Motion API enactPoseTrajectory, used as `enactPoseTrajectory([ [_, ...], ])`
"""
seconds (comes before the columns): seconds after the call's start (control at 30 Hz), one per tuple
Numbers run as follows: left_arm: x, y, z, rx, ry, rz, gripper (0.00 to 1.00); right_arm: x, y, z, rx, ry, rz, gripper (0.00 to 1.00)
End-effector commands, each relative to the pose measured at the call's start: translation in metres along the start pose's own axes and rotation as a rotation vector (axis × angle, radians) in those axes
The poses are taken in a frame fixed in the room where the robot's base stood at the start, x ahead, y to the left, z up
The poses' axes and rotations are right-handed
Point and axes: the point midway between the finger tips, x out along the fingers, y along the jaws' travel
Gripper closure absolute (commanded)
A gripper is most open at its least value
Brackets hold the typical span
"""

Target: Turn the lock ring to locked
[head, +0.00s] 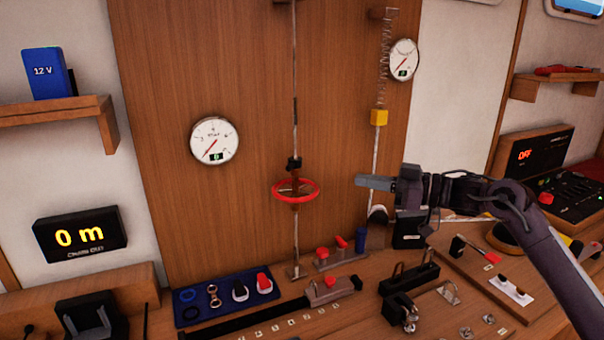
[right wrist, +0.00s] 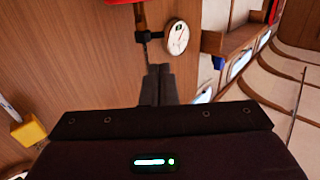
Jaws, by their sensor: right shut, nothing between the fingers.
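A red ring (head: 300,199) with spokes sits around a vertical rod in front of the wooden panel in the head view; it is the likeliest lock ring. A black collar (head: 293,164) is just above it on the rod. I cannot read any locked mark on it. My right gripper (head: 361,181) is shut and empty, a short way right of the ring at about its height, pointing left and apart from it. Its shut fingers (right wrist: 158,70) also show in the right wrist view. A piece of something red is cut off at that view's top edge. My left gripper is not in view.
Right of the ring, a second rod carries a yellow block (head: 379,117) under a spring, near a round gauge (head: 404,60). Another gauge (head: 214,140) hangs left. Below, the bench holds a blue tray (head: 184,322) and several fittings.

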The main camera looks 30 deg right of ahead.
Motion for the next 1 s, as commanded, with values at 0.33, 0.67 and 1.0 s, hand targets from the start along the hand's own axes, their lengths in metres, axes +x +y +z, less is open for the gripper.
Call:
enactPoseTrajectory([
  [0.33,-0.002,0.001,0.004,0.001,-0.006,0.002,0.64,0.003,0.000,-0.001,-0.001,0.000,0.000,1.00],
  [0.67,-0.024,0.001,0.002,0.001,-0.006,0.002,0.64,0.043,0.000,-0.005,-0.002,0.002,-0.001,1.00],
  [1.0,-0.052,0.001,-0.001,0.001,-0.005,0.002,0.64,0.103,-0.001,-0.006,-0.001,0.004,-0.001,1.00],
])
